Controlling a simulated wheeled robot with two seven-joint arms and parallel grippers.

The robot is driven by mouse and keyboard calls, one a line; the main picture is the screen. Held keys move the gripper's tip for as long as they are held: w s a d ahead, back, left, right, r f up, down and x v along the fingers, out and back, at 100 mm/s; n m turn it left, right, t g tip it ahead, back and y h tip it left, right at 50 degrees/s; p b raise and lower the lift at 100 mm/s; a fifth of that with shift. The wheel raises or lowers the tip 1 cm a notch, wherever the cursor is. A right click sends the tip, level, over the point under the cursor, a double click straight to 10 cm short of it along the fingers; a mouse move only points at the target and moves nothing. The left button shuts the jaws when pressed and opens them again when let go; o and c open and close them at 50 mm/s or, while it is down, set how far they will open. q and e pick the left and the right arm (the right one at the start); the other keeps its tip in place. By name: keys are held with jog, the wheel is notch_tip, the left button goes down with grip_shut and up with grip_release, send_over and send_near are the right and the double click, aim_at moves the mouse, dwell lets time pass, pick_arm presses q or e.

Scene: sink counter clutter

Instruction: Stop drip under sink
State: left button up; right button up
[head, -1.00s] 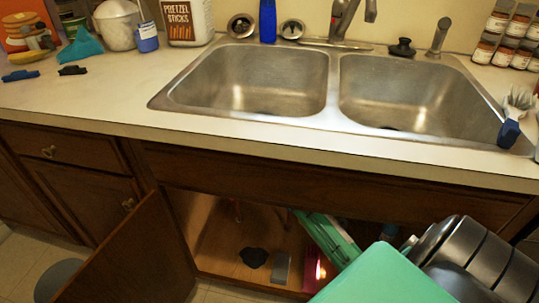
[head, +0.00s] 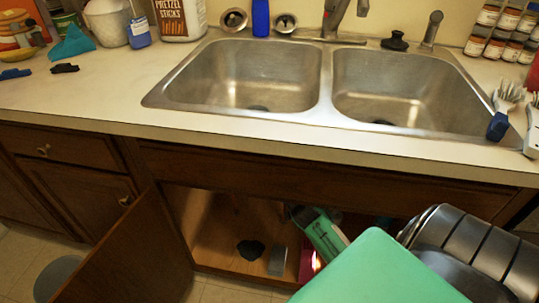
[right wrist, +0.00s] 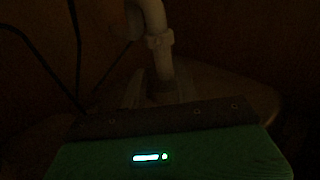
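The open cabinet under the sink (head: 225,225) shows its wooden floor in the head view. My right arm reaches into it from the lower right, and a green part of that arm shows in the opening. The right gripper (right wrist: 158,102) is dim in the right wrist view, with its green housing at the bottom. I cannot make out whether its fingers are open or shut. A pale drain pipe (right wrist: 158,45) with a collar joint stands just beyond the gripper. I cannot tell whether they touch. No drip is visible. My left gripper is not in view.
The open cabinet door (head: 130,255) stands at the left. A black object (head: 250,249), a grey block (head: 278,260) and a red object (head: 306,266) sit on the cabinet floor. Above are the double sink (head: 325,118) and a blue-ended brush (head: 503,110).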

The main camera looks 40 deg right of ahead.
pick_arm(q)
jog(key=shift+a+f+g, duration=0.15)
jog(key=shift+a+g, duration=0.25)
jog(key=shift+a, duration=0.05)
pick_arm(e)
jog(key=v, duration=0.4)
jog(key=shift+s, duration=0.25)
jog(key=shift+a, duration=0.1)
